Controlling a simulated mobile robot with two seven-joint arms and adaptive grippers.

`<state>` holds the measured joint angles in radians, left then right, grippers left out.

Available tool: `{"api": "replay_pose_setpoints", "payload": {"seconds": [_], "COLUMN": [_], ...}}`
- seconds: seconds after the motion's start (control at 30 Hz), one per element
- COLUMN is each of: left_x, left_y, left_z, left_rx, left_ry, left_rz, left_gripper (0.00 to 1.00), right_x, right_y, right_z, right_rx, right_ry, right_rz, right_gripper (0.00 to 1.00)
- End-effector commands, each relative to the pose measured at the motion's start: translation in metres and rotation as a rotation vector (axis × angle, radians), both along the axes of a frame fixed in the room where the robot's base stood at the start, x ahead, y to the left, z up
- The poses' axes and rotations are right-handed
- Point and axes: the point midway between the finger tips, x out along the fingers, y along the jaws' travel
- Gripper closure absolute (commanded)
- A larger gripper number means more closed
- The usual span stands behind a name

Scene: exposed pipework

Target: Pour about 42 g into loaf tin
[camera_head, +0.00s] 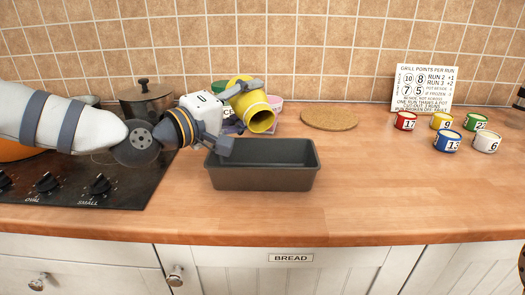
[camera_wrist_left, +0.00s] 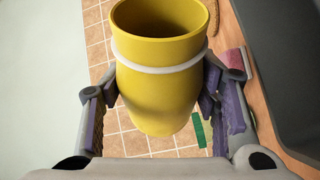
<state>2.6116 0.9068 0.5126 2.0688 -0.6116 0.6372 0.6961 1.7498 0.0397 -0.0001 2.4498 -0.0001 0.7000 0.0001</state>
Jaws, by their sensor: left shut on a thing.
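A yellow cup (camera_head: 258,117) with a pale band is held above the back left of the loaf tin, tilted with its mouth towards the front right. My left gripper (camera_head: 238,110) is shut around the cup's sides. In the left wrist view the cup (camera_wrist_left: 158,85) sits between both finger pads; its inside is in shadow and I cannot tell what it holds. No stream shows at its lip. The dark grey loaf tin (camera_head: 262,178) stands on the counter; I see nothing distinct inside it.
A black hob (camera_head: 120,190) with a lidded pot (camera_head: 146,98) is at left. Pink and green items stand partly hidden behind the cup. A round cork mat (camera_head: 329,119), a sign (camera_head: 425,88) and several numbered tins (camera_head: 447,141) are at right. The counter's front right is clear.

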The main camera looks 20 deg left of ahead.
Motion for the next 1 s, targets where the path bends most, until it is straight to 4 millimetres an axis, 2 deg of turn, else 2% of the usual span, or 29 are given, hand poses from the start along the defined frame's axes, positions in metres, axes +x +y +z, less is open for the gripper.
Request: {"api": "replay_pose_setpoints", "payload": {"seconds": [1.0], "left_x": [-0.0028], "left_y": [-0.0027], "left_z": [-0.0022], "left_rx": [0.055], "left_ry": [-0.064], "left_rz": [0.0], "left_gripper": [0.78], "right_x": [-0.0012], "right_y": [-0.0001], "right_z": [-0.0011], "right_rx": [0.0], "right_ry": [0.004], "right_rz": [0.0], "right_gripper": [0.6]}}
